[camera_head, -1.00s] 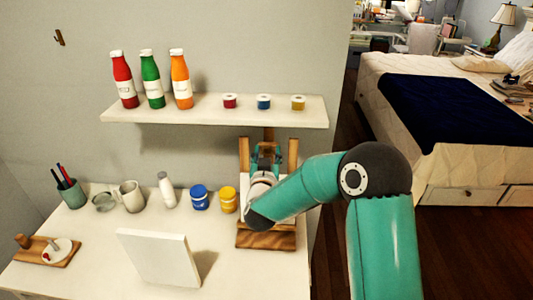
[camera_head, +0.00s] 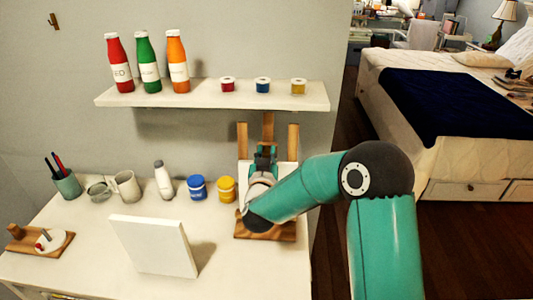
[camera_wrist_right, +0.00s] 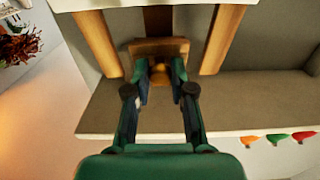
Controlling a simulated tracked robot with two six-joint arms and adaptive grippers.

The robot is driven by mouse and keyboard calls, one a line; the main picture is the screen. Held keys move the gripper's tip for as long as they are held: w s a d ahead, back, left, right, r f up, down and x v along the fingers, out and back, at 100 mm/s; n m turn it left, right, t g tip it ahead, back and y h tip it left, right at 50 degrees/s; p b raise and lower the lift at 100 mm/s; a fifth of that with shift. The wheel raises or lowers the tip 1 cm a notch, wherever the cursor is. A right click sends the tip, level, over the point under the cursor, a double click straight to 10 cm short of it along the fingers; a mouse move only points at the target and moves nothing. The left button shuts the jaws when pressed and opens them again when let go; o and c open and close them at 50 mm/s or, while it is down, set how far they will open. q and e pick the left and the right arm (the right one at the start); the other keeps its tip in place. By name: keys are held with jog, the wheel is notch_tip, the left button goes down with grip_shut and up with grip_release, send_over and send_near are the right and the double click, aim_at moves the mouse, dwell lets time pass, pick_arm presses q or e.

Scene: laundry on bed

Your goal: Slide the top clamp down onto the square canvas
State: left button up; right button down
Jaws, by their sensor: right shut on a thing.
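The easel (camera_head: 242,140) stands at the right end of the desk, with wooden posts and a base ledge. A white square canvas (camera_head: 247,172) rests on it, largely hidden behind my right arm. In the right wrist view, which looks upside down, the canvas's edge (camera_wrist_right: 130,3) shows at the top. The top clamp (camera_wrist_right: 150,46) is a wooden block with a round knob on the central post, apart from that edge. My right gripper (camera_head: 264,155) is shut on the clamp's knob, and its fingertips also show in the wrist view (camera_wrist_right: 160,72). My left gripper is out of view.
A wall shelf (camera_head: 205,95) with bottles and small paint pots hangs close above the gripper. Paint jars (camera_head: 227,189), a mug (camera_head: 127,187) and a second white canvas (camera_head: 153,246) stand on the desk to the left. The desk's front right is clear.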

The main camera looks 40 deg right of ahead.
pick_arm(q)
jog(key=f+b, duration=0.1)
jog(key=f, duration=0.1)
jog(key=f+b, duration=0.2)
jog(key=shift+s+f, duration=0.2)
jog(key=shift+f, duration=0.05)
pick_arm(e)
jog(key=f, duration=0.4)
jog(key=shift+s+a+f, duration=0.2)
jog(key=shift+s+a, duration=0.2)
jog(key=c, duration=1)
grip_release()
jog(key=v, duration=1.2)
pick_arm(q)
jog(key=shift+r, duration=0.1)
pick_arm(e)
jog(key=shift+r, duration=0.1)
